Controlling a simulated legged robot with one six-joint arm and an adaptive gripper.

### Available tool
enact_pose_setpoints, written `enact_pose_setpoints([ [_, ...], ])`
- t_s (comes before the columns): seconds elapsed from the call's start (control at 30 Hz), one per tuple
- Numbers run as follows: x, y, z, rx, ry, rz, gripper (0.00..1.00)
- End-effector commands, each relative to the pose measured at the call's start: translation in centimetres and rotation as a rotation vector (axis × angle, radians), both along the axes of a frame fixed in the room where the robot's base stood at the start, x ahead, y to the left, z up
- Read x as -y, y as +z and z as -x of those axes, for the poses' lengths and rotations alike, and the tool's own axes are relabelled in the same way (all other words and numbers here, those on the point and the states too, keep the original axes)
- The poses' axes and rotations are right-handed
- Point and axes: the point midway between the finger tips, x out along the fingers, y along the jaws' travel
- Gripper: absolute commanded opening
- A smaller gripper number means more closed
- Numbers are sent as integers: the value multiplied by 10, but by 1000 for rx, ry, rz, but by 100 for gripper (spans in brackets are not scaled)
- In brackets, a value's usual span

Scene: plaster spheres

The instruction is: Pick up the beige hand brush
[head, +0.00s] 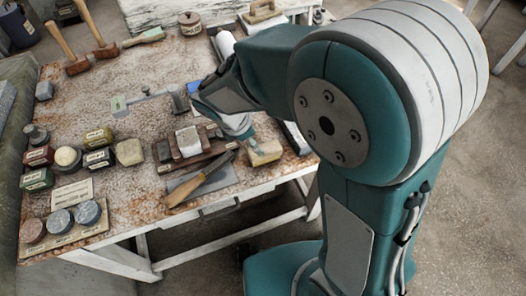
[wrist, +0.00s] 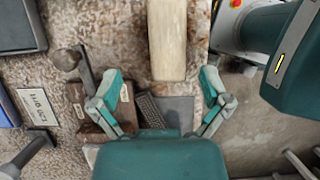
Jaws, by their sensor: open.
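The beige hand brush (head: 265,152) lies near the front edge of the table, in the middle of the head view. In the wrist view it shows as a long pale block (wrist: 167,38) at top centre, its upper end cut off by the frame. My gripper (wrist: 161,78) is open and empty, with one teal finger on each side of the brush's line. In the head view my gripper (head: 238,128) is partly hidden by my arm, over the table just left of and behind the brush.
Wooden blocks (head: 186,145), a grey plate (head: 210,184) and a wooden-handled tool (head: 198,187) lie left of the brush. Several small tins and pots stand further left. The table edge and open floor (wrist: 255,125) are to the right in the wrist view.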

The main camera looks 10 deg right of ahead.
Motion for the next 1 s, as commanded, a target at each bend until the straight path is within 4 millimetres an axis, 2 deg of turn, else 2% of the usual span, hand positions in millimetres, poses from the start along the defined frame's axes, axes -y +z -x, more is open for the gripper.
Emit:
enact_pose_setpoints([
  [0.17,8,-13,0,0,-3,-2,97],
  [0.47,18,-54,1,0,-4,0,97],
  [0.73,20,-58,1,2,-3,-3,97],
  [0.77,20,-58,1,2,-3,-3,93],
  [0.8,20,-57,1,2,-3,-3,75],
  [0.87,21,-57,1,2,-3,-4,48],
  [0.9,21,-57,1,2,-4,-4,30],
  [0.93,21,-57,1,2,-4,-4,17],
  [0.97,21,-57,1,2,-4,-4,7],
  [1.0,21,-57,1,2,-4,-4,6],
])
